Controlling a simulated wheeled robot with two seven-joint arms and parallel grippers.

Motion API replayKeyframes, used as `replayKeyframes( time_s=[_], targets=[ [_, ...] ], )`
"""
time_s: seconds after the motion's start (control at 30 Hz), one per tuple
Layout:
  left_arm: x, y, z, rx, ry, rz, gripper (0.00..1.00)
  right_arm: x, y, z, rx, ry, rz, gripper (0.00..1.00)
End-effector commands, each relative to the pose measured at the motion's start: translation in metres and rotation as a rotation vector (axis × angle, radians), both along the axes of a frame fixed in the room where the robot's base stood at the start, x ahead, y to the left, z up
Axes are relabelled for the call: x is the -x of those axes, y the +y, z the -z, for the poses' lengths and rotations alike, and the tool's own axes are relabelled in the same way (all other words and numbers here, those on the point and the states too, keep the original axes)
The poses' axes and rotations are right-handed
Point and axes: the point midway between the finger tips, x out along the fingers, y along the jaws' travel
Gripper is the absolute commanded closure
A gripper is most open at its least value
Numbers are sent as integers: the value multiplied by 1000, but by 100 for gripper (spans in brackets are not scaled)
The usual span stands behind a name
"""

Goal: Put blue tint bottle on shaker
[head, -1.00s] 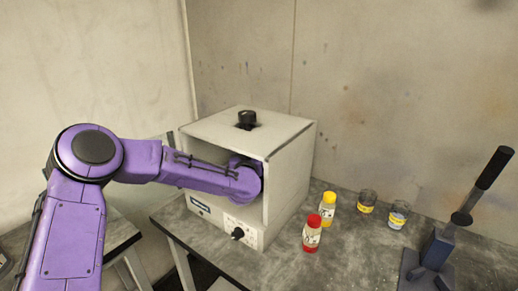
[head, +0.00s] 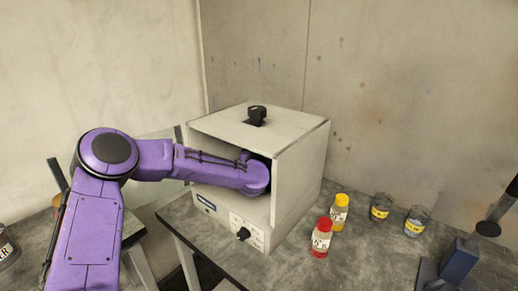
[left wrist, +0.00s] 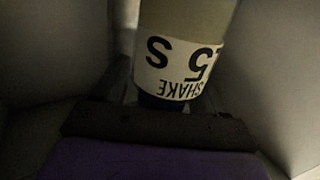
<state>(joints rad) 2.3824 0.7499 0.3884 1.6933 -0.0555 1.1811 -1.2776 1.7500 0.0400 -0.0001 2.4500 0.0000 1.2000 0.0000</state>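The shaker is a pale box (head: 300,175) with an open front and a black knob on top, standing on the grey bench. My left arm reaches through its opening. My left gripper is hidden inside in the head view. In the dim left wrist view my left gripper (left wrist: 165,95) has its fingers close on both sides of the blue tint bottle (left wrist: 180,68). The bottle has a white label reading "SHAKE" upside down and a dark blue part below it. Contact with the shaker floor cannot be seen. My right gripper is out of view.
A red bottle (head: 321,238) and a yellow-capped bottle (head: 339,212) stand right of the shaker. Two small jars (head: 381,207) (head: 417,221) stand farther right. A blue lever device (head: 459,258) is at the right edge. The shaker's walls closely flank my left gripper.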

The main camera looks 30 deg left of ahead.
Motion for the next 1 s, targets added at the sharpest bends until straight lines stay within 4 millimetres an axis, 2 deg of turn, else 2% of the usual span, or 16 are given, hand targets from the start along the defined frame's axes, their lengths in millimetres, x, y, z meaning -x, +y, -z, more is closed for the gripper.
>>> replayKeyframes(
  time_s=[0.27,0.37,0.7,0.83,1.0],
  targets=[
    [2,0,-4,0,-1,-1,29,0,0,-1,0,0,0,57],
    [16,-9,-4,0,-2,2,29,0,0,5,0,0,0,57],
    [89,-49,-8,-2,-4,1,29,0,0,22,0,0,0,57],
    [102,-55,-9,0,-1,-2,29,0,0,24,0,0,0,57],
    [106,-57,-9,0,-1,-3,29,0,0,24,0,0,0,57]
  ],
)
